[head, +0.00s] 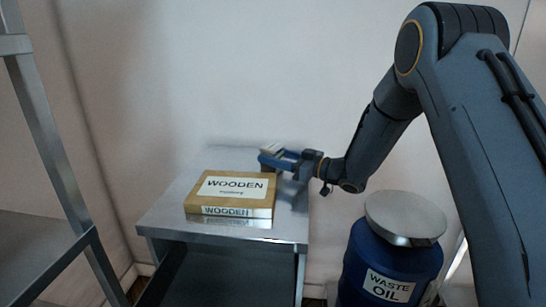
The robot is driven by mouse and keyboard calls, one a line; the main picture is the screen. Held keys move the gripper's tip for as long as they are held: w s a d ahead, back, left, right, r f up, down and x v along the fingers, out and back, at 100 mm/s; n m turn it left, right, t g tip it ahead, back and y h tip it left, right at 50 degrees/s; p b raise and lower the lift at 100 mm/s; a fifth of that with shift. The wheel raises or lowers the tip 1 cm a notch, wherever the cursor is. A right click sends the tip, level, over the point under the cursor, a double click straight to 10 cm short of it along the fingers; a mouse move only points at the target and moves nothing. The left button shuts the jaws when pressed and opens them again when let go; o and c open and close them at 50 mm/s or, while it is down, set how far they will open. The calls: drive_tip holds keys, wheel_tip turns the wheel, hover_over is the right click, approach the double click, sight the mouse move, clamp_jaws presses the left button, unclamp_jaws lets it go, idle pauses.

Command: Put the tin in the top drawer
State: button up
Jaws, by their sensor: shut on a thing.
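My gripper (283,163) is at the back right of the steel cabinet top, just behind and to the right of the tan box. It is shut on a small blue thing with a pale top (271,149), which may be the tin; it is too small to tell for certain. I cannot tell whether it touches the cabinet top. Below the cabinet's top (168,215), a dark open space (215,278) shows at the front, between metal sides.
A tan box labelled WOODEN (231,192) lies on the cabinet top. A blue waste oil drum (362,258) with a grey lid (405,216) stands right of the cabinet. A metal rack (48,135) stands at the left. A wall is behind.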

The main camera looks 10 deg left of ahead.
drive_tip(key=shift+f, duration=0.1)
drive_tip(key=o, duration=1.4)
drive_tip(key=shift+c, duration=0.2)
drive_tip(key=shift+r, duration=0.2)
drive_tip(key=b+v, duration=0.1)
drive_tip(key=v, duration=1.1)
drive_tip(key=shift+f, duration=0.1)
